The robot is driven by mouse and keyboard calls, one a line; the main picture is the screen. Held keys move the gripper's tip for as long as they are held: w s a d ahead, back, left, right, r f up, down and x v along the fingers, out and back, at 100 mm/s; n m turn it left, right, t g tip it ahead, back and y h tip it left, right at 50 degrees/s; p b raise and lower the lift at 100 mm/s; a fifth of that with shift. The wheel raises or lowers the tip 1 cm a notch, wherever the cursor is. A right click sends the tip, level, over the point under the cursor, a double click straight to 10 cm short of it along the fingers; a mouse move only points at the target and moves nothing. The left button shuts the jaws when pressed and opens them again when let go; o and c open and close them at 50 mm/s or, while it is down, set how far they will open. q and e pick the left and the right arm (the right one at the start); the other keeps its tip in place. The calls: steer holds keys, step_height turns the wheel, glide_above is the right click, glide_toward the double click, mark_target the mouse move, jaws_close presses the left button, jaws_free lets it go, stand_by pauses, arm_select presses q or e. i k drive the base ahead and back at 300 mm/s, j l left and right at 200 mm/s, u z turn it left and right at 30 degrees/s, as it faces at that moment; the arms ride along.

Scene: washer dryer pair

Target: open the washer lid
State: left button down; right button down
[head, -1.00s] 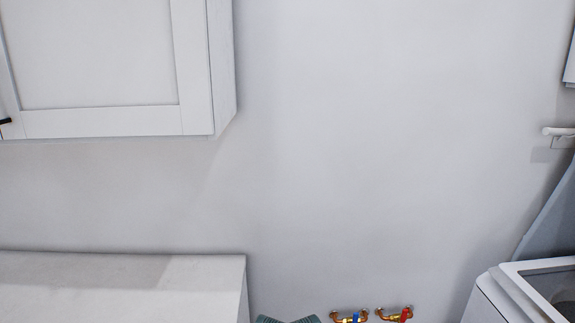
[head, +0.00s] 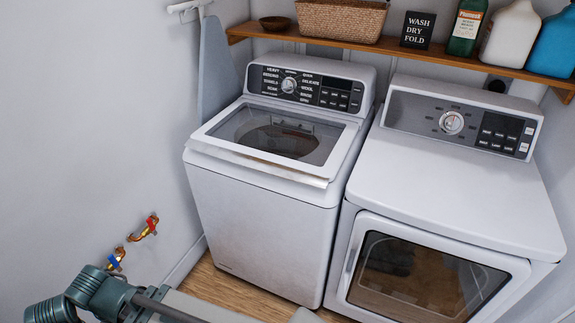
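The white top-loading washer (head: 262,225) stands left of the dryer in the head view. Its lid (head: 268,134) has a dark glass window in a pale frame and looks shut, lying flat on the top. A light lip (head: 258,166) runs along the lid's front edge. The drum shows dimly through the glass. The washer's control panel (head: 305,88) with a round knob is behind the lid. Part of my arm shows at the bottom left, well in front of and below the washer lid. Neither of my grippers is in view.
A white front-loading dryer (head: 455,185) stands close at the washer's right. A wooden shelf (head: 400,49) above holds a basket (head: 341,20), a sign (head: 417,29) and bottles. Red and blue valves (head: 152,224) stick out there. Wood floor shows in front.

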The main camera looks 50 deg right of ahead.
mark_target(301, 146)
steer(key=z, duration=1.65)
steer(key=i+l+u, duration=0.1)
steer(key=l+u, duration=0.15)
